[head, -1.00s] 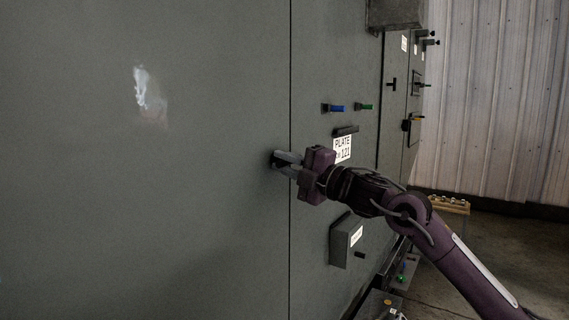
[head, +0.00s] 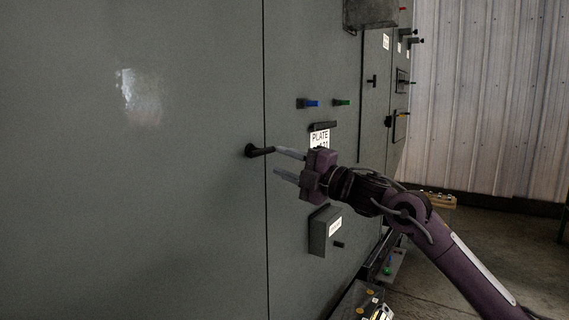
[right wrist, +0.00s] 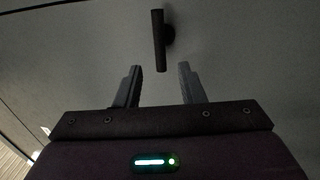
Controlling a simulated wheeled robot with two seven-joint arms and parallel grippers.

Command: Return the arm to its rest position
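My right gripper (head: 276,163) is in front of the grey cabinet. Its two grey fingers point left and stand apart with nothing between them. A black lever handle (head: 258,151) sticks out of the large grey door (head: 150,220), just left of the vertical seam. In the right wrist view the same handle (right wrist: 159,42) lies beyond the open fingertips (right wrist: 160,70), centred between them, with a gap visible. My right arm comes in from the lower right. My left arm and gripper are not in view.
Right of the seam are a blue switch (head: 308,103), a green switch (head: 342,102), a "PLATE" label (head: 319,138) and a protruding grey box (head: 324,230). Another box (head: 371,12) juts out at the top. Open floor (head: 470,260) lies to the right, before a corrugated wall (head: 490,100).

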